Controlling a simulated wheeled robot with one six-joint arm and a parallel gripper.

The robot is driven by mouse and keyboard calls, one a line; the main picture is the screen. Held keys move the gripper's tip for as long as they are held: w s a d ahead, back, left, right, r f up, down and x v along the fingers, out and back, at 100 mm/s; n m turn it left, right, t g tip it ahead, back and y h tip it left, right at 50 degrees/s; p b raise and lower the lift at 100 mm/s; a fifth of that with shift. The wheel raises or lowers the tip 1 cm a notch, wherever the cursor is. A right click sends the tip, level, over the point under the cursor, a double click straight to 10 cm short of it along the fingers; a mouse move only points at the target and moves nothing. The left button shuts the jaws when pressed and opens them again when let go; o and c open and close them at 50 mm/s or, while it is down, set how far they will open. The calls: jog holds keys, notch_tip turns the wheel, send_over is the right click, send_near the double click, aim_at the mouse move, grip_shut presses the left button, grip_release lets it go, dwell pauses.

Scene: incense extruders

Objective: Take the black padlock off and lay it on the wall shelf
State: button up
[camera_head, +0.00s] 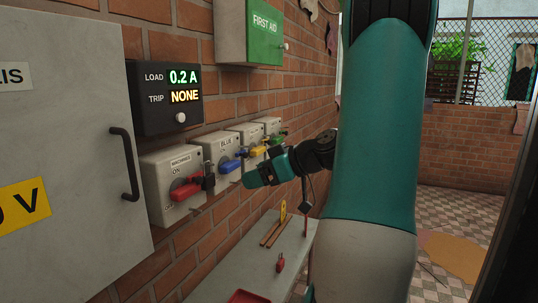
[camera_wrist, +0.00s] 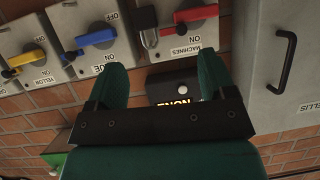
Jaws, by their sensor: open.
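The black padlock (camera_head: 209,181) hangs at the red handle (camera_head: 187,191) of the switch box labelled MACHINES. In the wrist view the black padlock (camera_wrist: 146,17) shows a dark body and a pale metal shackle beside the red handle (camera_wrist: 194,15). How the shackle passes through the switch is too small to tell. My gripper (camera_head: 256,178) is open and empty, out from the wall to the right of the padlock in the head view. In the wrist view my gripper (camera_wrist: 160,75) has its two teal fingers wide apart. The wall shelf (camera_head: 228,280) is grey and lies below the switches.
Blue (camera_head: 231,164), yellow (camera_head: 257,151) and green handles stand farther along the wall. The shelf holds a red padlock (camera_head: 280,263), sticks (camera_head: 271,231), a yellow tag (camera_head: 283,211) and a red tray (camera_head: 248,297). A cabinet handle (camera_head: 125,163) sticks out at left. Some shelf surface is bare.

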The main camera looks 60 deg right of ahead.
aim_at(211, 182)
jog(key=shift+h, duration=0.5)
jog(key=p+x, duration=0.2)
jog(key=x, duration=0.2)
jog(key=d+p+x, duration=0.1)
jog(key=p+x, duration=0.1)
jog(key=x, duration=0.3)
jog(key=r+p+x, duration=0.1)
jog(key=p+x, duration=0.1)
jog(key=x, duration=0.3)
jog(key=shift+w+d, duration=0.45)
jog(key=shift+w, duration=0.15)
jog(key=shift+w+f, duration=0.4)
jog(key=shift+w, duration=0.05)
jog(key=c, duration=1.1)
jog(key=shift+o, duration=0.2)
jog(key=shift+t, duration=0.3)
jog(key=shift+r, duration=0.25)
jog(key=shift+s+d+r+b, duration=0.1)
jog(key=shift+s+d+b, duration=0.1)
jog(key=shift+s+b, duration=1.05)
jog(key=shift+s+d+r+b, duration=0.15)
jog(key=shift+s+b, duration=0.55)
jog(key=shift+s, duration=1.05)
